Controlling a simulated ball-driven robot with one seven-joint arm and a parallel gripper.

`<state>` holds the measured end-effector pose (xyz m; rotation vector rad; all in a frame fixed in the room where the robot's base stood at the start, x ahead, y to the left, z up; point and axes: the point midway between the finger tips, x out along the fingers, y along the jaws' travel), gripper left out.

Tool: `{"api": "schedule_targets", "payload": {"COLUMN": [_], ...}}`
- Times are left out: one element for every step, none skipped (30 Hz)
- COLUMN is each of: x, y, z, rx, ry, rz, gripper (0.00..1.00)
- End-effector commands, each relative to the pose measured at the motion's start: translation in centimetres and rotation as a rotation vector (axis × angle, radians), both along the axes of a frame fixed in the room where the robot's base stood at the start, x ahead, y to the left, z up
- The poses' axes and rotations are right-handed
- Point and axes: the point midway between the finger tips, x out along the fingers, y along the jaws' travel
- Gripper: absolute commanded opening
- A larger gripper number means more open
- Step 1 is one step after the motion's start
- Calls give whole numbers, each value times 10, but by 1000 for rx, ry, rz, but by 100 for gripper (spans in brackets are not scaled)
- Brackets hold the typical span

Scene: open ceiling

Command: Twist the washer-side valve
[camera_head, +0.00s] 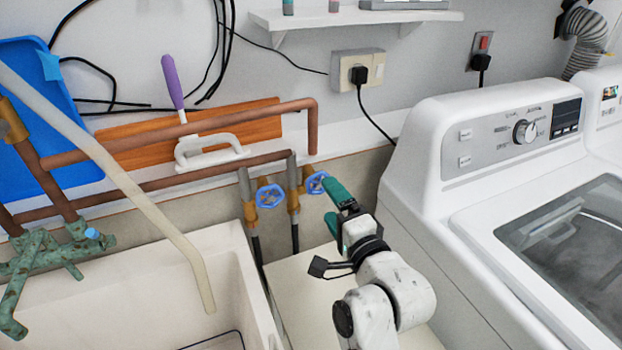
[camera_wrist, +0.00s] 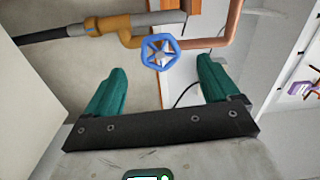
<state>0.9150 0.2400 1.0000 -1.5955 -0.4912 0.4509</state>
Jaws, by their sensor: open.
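Two blue valve wheels sit on brass fittings of the vertical pipes between sink and washer. The washer-side valve (camera_head: 316,182) is the right one, partly behind my gripper (camera_head: 335,204). The other valve (camera_head: 270,196) is to its left, closer to the sink. My gripper has teal fingers, spread apart and empty, just to the right of and in front of the washer-side valve. In the wrist view, one blue valve wheel (camera_wrist: 160,52) shows ahead between the open fingers (camera_wrist: 160,78), apart from both. The wheel is facing the camera.
The white washer (camera_head: 425,165) stands close on the right of my arm. A pale sink (camera_head: 235,245) is at left, with a beige pipe (camera_head: 140,195) crossing over it. Copper pipes (camera_head: 245,117) run along the wall. A purple-handled tool (camera_head: 172,82) and orange board (camera_head: 115,145) are behind.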

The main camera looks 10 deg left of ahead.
Motion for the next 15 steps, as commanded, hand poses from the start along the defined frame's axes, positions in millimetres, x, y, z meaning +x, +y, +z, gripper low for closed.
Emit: {"api": "schedule_targets", "payload": {"x": [7,12,18,23,27,34,38,42,48,51,55,59,62,65,68], "y": [5,8,12,15,18,22,25,28,32,34,37,40,42,43,45], "z": [2,2,2,2,2,2,2,1,1,1,1,1,0,0,1], "rx": [0,0,-1,-2,-2,-2,-2,-2,-3,-4,-3,-3,-4,-4,-4], "ry": [-1,-1,-2,-1,-1,0,-1,-1,-1,0,-1,-1,0,-1,-1], "rz": [1,0,0,0,0,0,-1,-1,0,0,-1,-1,-1,0,-1], "gripper": [88,88,88,88,88,88,88,88,88,88,88,88,88,88,88]}}
